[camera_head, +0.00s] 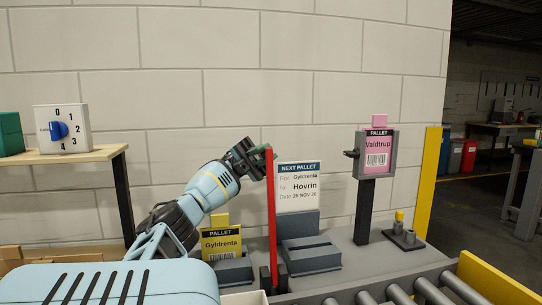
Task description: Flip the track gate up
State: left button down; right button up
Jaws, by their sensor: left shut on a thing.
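The track gate (271,215) is a thin red bar. It stands close to upright on a dark bracket (273,279) beside the roller conveyor. My left gripper (262,158) reaches in from the left and is shut on the gate near its top end. The gripper's dark body partly hides the fingers, so the exact contact is hard to see. My right gripper is not in view.
A yellow "Gyldrenta" pallet card (221,243) and a white "Next pallet" card (298,188) stand near the gate. A pink "Valdtrup" card (377,145) is on a dark post at right. The roller conveyor (400,293) runs along the front. A dial box (62,129) sits on the left shelf.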

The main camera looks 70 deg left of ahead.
pick_arm(q)
jog(key=shift+a, duration=0.1)
jog(key=c, duration=1.7)
grip_release()
jog(key=shift+c, duration=0.2)
jog(key=o, duration=0.4)
jog(key=shift+a+f, duration=0.15)
jog(key=shift+a, duration=0.05)
jog(key=shift+d, duration=0.1)
